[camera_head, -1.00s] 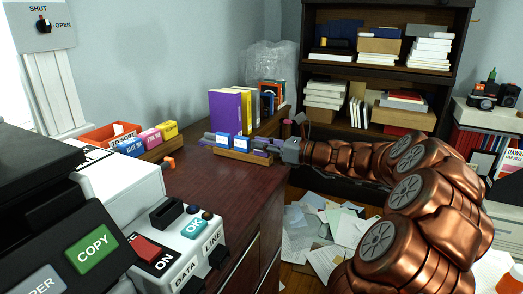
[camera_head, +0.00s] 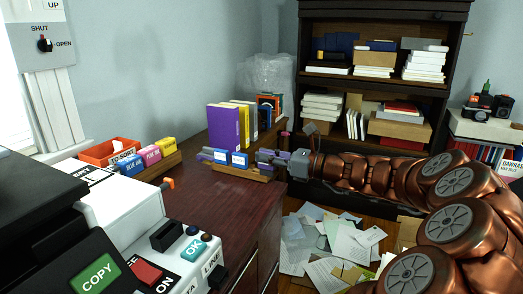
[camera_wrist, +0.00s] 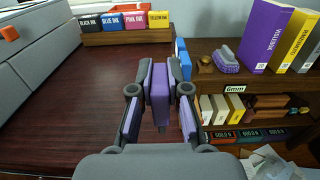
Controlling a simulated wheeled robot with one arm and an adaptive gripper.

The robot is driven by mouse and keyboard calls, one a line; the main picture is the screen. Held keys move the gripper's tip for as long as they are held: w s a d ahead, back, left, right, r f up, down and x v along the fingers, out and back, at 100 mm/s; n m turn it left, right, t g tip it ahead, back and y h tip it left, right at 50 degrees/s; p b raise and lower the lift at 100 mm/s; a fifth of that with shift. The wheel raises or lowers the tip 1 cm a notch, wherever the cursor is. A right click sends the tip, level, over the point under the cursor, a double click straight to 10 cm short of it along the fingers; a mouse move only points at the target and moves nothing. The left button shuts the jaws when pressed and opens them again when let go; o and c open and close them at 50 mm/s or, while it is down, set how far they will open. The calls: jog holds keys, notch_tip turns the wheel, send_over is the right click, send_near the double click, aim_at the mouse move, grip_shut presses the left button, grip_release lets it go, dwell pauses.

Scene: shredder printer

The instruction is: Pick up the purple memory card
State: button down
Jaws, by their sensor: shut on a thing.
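The purple memory card (camera_wrist: 160,97) is a flat purple slab standing on edge between my fingers in the wrist view. My gripper (camera_wrist: 160,72) is shut on it, with a finger on each side. My finger links also have purple faces. In the head view my gripper (camera_head: 268,158) is at the right end of the wooden rack, near the desk's edge. The card cannot be told apart from the fingers there.
The wooden rack (camera_head: 238,173) holds blue cards (camera_head: 221,156). Purple, yellow and other books (camera_head: 224,128) stand behind it. An ink box rack (camera_wrist: 118,39) and a red tray (camera_head: 112,151) are farther left. The dark desk top (camera_wrist: 65,110) is mostly clear. Papers litter the floor.

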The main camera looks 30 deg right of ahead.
jog(key=s+a+p, duration=0.1)
jog(key=s+a, duration=0.1)
jog(key=s, duration=0.8)
jog(key=shift+a+r, duration=0.2)
jog(key=shift+r, duration=0.25)
